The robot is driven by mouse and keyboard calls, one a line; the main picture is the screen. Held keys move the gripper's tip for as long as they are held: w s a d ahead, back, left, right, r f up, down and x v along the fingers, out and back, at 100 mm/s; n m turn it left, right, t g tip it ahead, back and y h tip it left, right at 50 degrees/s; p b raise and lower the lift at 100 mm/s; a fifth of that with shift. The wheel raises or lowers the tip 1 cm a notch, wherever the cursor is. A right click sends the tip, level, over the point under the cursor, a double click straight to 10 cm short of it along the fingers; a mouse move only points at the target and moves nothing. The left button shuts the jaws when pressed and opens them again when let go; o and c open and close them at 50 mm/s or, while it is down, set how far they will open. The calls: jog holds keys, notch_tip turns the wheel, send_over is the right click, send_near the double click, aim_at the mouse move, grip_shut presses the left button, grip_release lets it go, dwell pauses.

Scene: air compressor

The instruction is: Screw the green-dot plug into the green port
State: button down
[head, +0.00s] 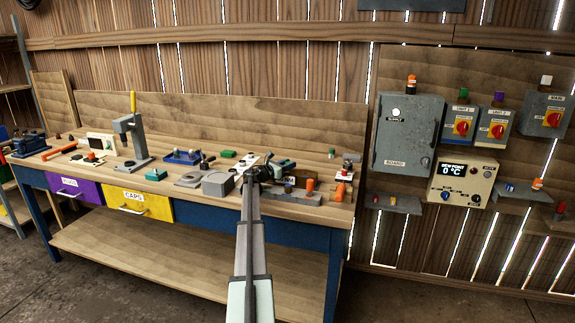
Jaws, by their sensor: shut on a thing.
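My gripper (284,164) is over the right half of the workbench, with my arm reaching up to it from below. It is small in this view and seen from behind. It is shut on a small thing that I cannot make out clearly. I cannot pick out the green-dot plug or its green dot. I cannot make out the green port either. My gripper and wrist hide part of the bench around them. A small green piece (228,153) lies on the bench, left of my gripper and apart from it.
The wooden bench (160,187) carries a grey block (218,184), a drill-press-like stand (133,135), a blue holder (180,157) and an orange cylinder (310,184). Purple (77,190) and yellow (134,202) drawers are below. A grey wall cabinet (405,135) and dew-point panel (464,181) are at right.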

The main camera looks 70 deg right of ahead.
jog(key=shift+f, duration=0.1)
jog(key=c, duration=0.7)
grip_release()
jog(key=shift+a, duration=0.1)
jog(key=v, duration=1.3)
jog(key=shift+w+a, duration=0.25)
jog(key=shift+c, duration=0.3)
